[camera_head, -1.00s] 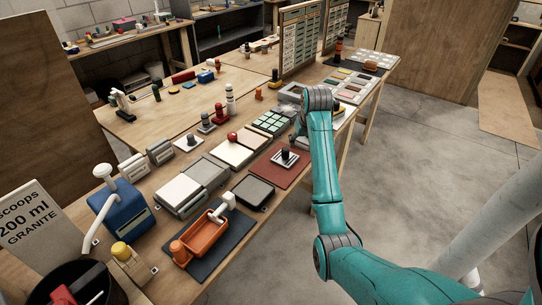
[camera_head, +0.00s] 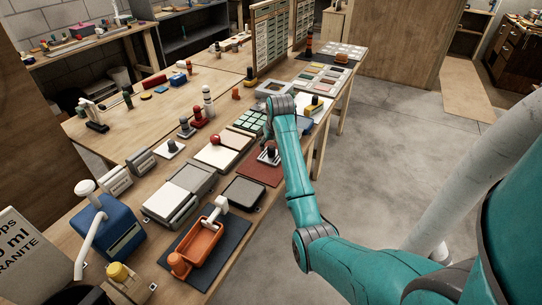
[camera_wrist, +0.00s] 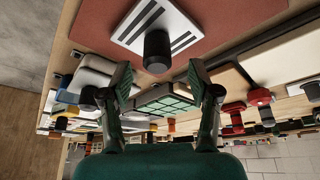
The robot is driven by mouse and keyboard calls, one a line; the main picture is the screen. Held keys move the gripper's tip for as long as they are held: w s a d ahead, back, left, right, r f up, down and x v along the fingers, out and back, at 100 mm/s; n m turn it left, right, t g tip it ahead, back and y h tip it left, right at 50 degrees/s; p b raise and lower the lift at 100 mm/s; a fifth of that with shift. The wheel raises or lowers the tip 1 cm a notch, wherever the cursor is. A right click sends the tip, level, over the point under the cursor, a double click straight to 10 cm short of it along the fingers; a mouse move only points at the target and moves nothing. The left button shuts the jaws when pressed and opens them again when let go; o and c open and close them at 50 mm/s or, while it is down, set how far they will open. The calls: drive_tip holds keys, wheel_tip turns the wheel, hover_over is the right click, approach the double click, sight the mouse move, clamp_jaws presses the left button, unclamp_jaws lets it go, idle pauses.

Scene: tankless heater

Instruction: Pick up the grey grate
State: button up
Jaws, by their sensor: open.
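The grey grate (camera_head: 264,158) is a small light plate with dark slots and an upright black knob, lying on a reddish-brown mat (camera_head: 255,172) on the workbench. In the wrist view the grate (camera_wrist: 170,22) is at the top, its black knob (camera_wrist: 157,50) pointing toward my gripper. My gripper (camera_wrist: 158,82) is open and empty, with the fingers apart on either side below the knob in the picture. The knob shows no finger touching it. In the head view my wrist partly hides the gripper, close by the grate.
A green-tiled tray (camera_head: 250,121), a cream board (camera_head: 222,149) and a dark-rimmed tray (camera_head: 244,192) lie around the mat. An orange tray (camera_head: 203,243) is nearer. Several knobbed stamps stand behind. The floor right of the bench (camera_head: 385,150) is clear.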

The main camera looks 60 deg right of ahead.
sight(272, 147)
drive_tip(key=shift+s+x, duration=0.15)
drive_tip(key=shift+x, duration=0.8)
drive_tip(key=shift+s+x, duration=0.1)
drive_tip(key=shift+x, duration=0.85)
clamp_jaws()
